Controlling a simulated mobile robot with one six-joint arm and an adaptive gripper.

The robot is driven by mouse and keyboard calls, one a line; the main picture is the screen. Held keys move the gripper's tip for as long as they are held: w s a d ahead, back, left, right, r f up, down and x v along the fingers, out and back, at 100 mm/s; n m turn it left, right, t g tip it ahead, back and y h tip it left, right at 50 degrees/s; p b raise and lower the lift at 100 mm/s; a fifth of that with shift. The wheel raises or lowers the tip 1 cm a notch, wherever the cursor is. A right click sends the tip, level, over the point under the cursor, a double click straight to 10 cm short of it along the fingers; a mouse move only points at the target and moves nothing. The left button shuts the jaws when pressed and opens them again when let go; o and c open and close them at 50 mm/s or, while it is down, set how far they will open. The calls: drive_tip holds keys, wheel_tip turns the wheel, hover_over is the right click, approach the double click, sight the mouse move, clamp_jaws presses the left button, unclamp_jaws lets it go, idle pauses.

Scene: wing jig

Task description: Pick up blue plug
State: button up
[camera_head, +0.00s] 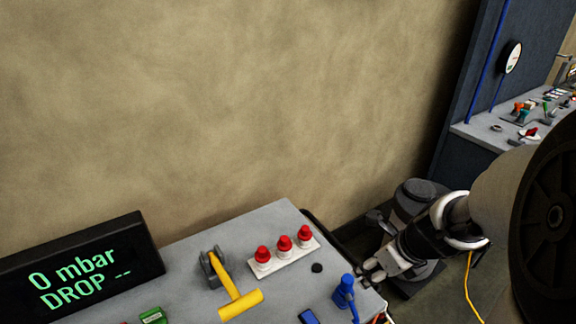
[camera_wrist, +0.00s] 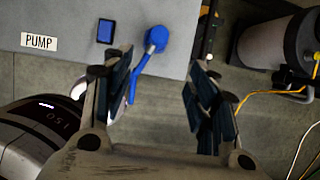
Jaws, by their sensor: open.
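The blue plug (camera_head: 345,291) stands near the right edge of the grey table in the head view. In the wrist view the blue plug (camera_wrist: 156,39) shows a round head at the table's edge, with a thin blue tail hanging down past the edge. My gripper (camera_head: 373,274) is just right of the plug in the head view. In the wrist view my gripper (camera_wrist: 162,80) is open, with its fingers apart and nothing between them but the plug's tail beside the left finger. The plug's head lies beyond the fingertips.
A blue block (camera_head: 308,316) lies left of the plug, near a PUMP label (camera_wrist: 39,42). A white strip with red knobs (camera_head: 284,258), a black disc (camera_head: 317,268) and a yellow-handled tool (camera_head: 231,286) are on the table. A yellow cable (camera_wrist: 268,93) runs at the right.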

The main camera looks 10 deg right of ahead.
sight(350, 281)
drive_tip(key=shift+m, duration=0.4)
drive_tip(key=b+x, duration=0.6)
drive_tip(key=x, duration=0.5)
drive_tip(key=shift+w+a+f, duration=0.1)
drive_tip(key=shift+a+f, duration=0.1)
drive_tip(key=shift+f, duration=0.15)
drive_tip(key=shift+w+b+x, duration=0.1)
drive_tip(key=shift+b+x, duration=0.95)
drive_tip(key=shift+x, duration=0.4)
drive_tip(key=shift+w+b+x, duration=0.15)
drive_tip(key=shift+b+x, duration=0.9)
drive_tip(key=shift+x, duration=0.45)
drive_tip(key=shift+a+r, duration=0.15)
drive_tip(key=shift+r, duration=0.05)
drive_tip(key=c, duration=1)
drive_tip(key=shift+c, duration=0.2)
drive_tip(key=shift+r, duration=0.1)
